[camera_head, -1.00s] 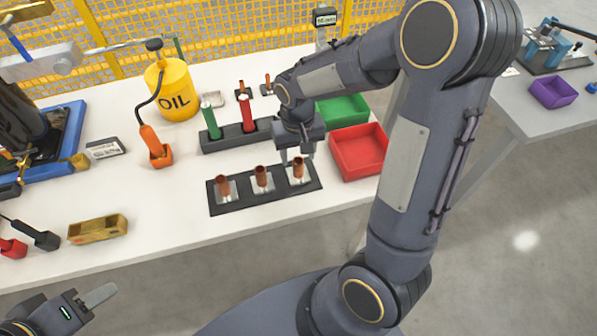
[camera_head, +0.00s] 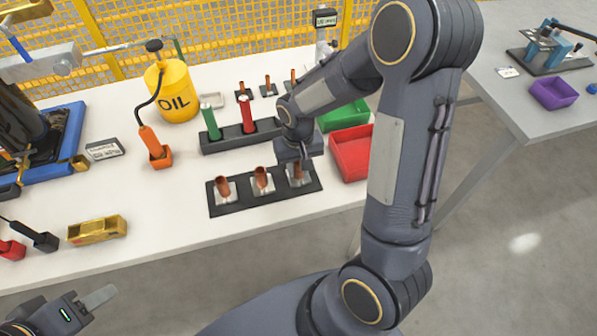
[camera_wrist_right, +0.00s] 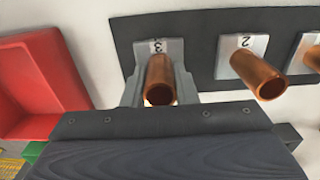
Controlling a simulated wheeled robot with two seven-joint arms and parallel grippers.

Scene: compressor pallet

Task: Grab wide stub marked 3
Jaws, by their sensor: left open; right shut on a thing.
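The wide stub marked 3 (camera_head: 298,171) is a copper tube standing in the rightmost place of a black rack (camera_head: 237,206). It also shows in the right wrist view (camera_wrist_right: 159,82), with the label 3 behind it. My right gripper (camera_head: 299,168) is lowered over it, its fingers on either side and shut on it; the wrist view shows the fingers (camera_wrist_right: 160,92) flanking the tube. The stub marked 2 (camera_wrist_right: 258,75) and another copper stub (camera_head: 223,186) stand beside it in the rack. My left gripper (camera_head: 85,308) is open and empty at the lower left, partly out of frame.
A red bin (camera_head: 350,160) and a green bin (camera_head: 342,116) stand right of the rack. Behind it is a dark holder (camera_head: 228,141) with green and red handles. A yellow oil can (camera_head: 172,95) stands at the back. The white table's front middle is clear.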

